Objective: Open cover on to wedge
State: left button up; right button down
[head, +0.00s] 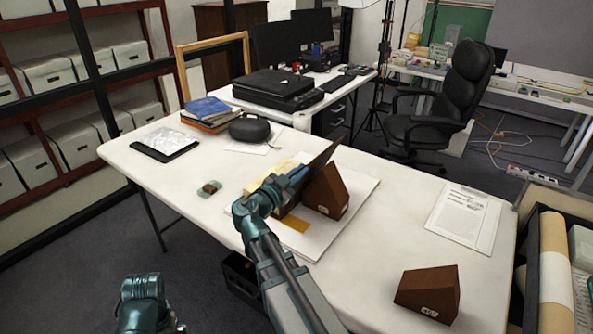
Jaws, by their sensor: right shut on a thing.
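A brown wedge (326,191) stands on a white board (358,203) on the table. A dark, thin cover (322,155) stands raised and tilted just left of this wedge, its upper edge close to the wedge's top; I cannot tell whether they touch. Yellowish pages (256,184) show to the left, partly behind my arm. My right gripper (293,178) is at the cover and shut on it, its fingertips partly hidden. A second brown wedge (428,291) stands at the table's front right. Part of my left arm shows at the lower left; its gripper is out of view.
A printed sheet (463,218) lies at right. Between sheet and board the table (401,185) is clear.

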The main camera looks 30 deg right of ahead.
dwell(0.3)
jog(key=c, duration=1)
grip_release()
jog(key=v, duration=1.4)
jog(key=shift+d+f, duration=0.1)
